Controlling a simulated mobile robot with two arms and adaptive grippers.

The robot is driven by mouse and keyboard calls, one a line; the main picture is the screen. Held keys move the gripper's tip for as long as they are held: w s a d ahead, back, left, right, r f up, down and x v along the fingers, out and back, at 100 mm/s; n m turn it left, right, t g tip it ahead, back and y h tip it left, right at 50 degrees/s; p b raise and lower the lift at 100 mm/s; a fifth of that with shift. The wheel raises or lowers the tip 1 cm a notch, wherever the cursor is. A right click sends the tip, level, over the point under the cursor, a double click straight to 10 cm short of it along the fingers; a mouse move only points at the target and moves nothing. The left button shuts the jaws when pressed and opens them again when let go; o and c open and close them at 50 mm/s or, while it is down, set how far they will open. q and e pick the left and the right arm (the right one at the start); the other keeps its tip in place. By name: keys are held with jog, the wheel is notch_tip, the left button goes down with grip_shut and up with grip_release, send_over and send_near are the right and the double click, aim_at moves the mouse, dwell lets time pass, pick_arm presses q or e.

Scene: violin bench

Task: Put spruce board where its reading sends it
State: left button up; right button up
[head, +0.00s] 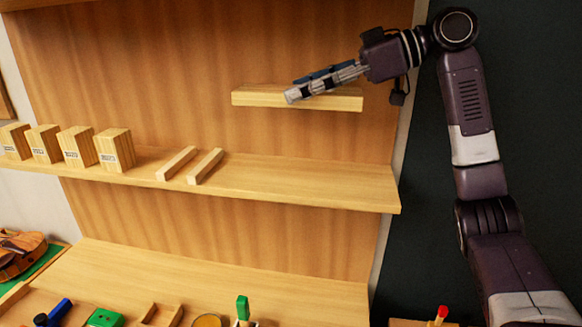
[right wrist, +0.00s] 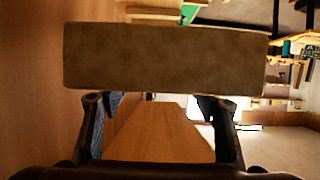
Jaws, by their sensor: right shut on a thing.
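A pale, long wooden board (head: 330,101), which I take to be the spruce board, is held level above the shelf, in front of the wooden back panel. My right gripper (head: 296,94) is shut on it. In the right wrist view the board (right wrist: 165,57) shows a brown face across the fingertips of the right gripper (right wrist: 163,98). On the shelf (head: 290,178) two pale wooden strips (head: 176,163) lie side by side, apart from the held board. Several wooden blocks with small labels (head: 115,150) stand at the shelf's left; the labels are too small to read. My left gripper is out of view.
Below is a bench top (head: 220,279) with a green block (head: 104,318), an upright green-topped thing (head: 243,308), a round amber dish (head: 207,321) and a blue-handled tool (head: 59,312). A violin (head: 18,254) lies at the far left. The shelf's right part is clear.

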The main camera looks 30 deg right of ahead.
jog(key=f, duration=0.1)
jog(key=w+f, duration=0.1)
jog(key=f, duration=0.1)
jog(key=shift+f, duration=0.3)
notch_tip(320, 180, down, 4)
jog(key=p, duration=0.1)
send_over(301, 183)
notch_tip(301, 183, down, 6)
jog(key=shift+w+d+r, duration=0.1)
jog(key=shift+r, duration=0.15)
jog(key=shift+f+p, duration=0.45)
jog(key=shift+f, duration=1.3)
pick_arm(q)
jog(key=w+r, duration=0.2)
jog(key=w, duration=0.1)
pick_arm(e)
jog(key=shift+f, duration=0.15)
jog(key=shift+f, duration=0.15)
jog(key=o, duration=1.3)
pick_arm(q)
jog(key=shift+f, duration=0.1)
pick_arm(e)
jog(key=shift+o, duration=0.2)
